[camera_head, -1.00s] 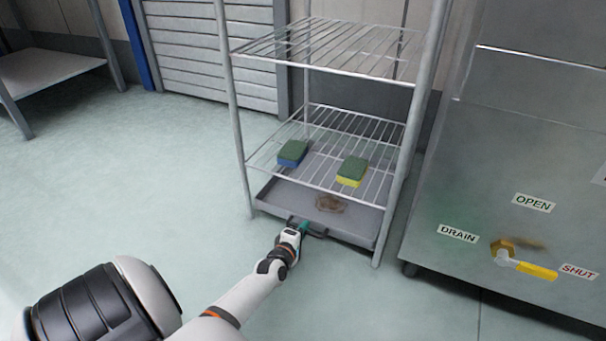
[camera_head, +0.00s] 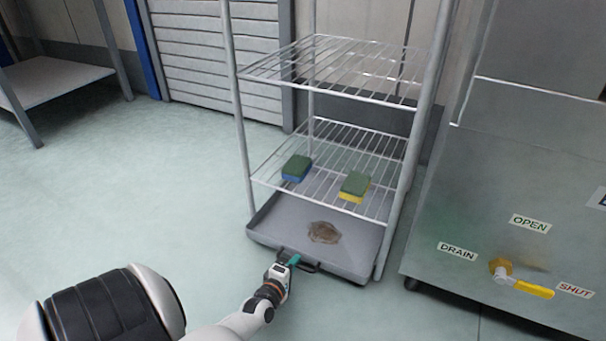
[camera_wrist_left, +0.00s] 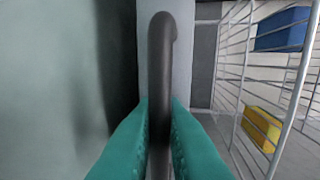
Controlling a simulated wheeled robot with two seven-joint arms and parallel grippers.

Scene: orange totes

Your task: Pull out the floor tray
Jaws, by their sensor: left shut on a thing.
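The grey floor tray (camera_head: 272,226) lies on the floor under the wire rack, with a brown stain on its bottom. Its front edge stands out a little past the rack's front posts. A dark bar handle (camera_head: 308,267) is on its front edge, and the handle (camera_wrist_left: 161,60) runs up the middle of the left wrist view. My left gripper (camera_head: 289,262) is at the handle, its teal fingers (camera_wrist_left: 160,125) shut on both sides of the bar. My right gripper is not in view.
The wire rack (camera_head: 427,125) holds a blue-green sponge (camera_head: 296,168) and a yellow-green sponge (camera_head: 354,187) on its lower shelf. A steel cabinet (camera_head: 440,285) with a yellow-handled valve (camera_head: 522,286) stands close on the right. The floor in front and left is clear.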

